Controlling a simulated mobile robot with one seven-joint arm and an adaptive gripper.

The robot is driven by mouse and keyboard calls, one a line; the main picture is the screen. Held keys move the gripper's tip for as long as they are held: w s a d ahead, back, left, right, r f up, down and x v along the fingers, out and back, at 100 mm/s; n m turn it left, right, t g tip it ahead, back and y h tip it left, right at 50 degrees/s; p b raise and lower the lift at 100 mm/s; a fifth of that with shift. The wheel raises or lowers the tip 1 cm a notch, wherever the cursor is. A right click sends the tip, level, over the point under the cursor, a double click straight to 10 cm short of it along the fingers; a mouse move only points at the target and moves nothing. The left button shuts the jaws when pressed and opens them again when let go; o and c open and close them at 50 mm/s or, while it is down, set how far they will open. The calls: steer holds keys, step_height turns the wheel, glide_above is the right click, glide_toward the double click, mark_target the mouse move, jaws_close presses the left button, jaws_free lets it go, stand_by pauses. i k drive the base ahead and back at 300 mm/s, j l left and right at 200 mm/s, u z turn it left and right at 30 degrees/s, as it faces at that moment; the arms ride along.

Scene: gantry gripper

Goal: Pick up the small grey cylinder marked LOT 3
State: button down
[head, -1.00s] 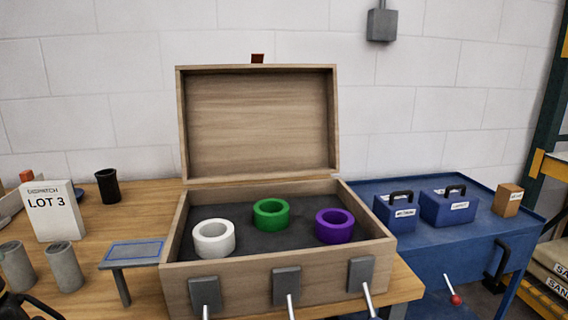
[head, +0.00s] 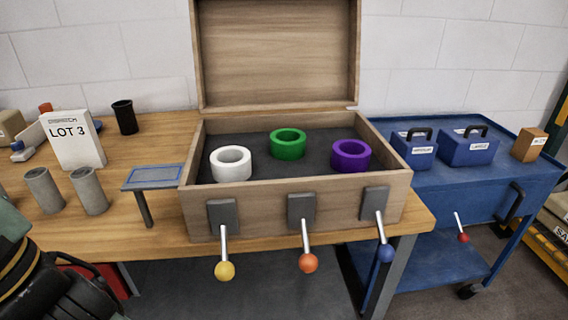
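Two small grey cylinders stand upright side by side on the wooden table at the left, a left one (head: 43,191) and a right one (head: 89,191). I can read no mark on either. A white card or box (head: 74,146) printed "LOT 3" stands just behind them. I cannot make out my gripper in this view.
A small stand with a blue-outlined plate (head: 153,177) is right of the cylinders. An open wooden case (head: 265,202) holds white, green and purple rings, with three levers in front. A black cup (head: 124,117) stands behind. A dark object (head: 60,285) fills the lower left. A blue cart (head: 480,183) is at right.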

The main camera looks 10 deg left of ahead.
mark_target(40, 180)
steer(key=u, duration=1.3)
steer(key=i+u, duration=0.15)
steer(key=i, duration=0.65)
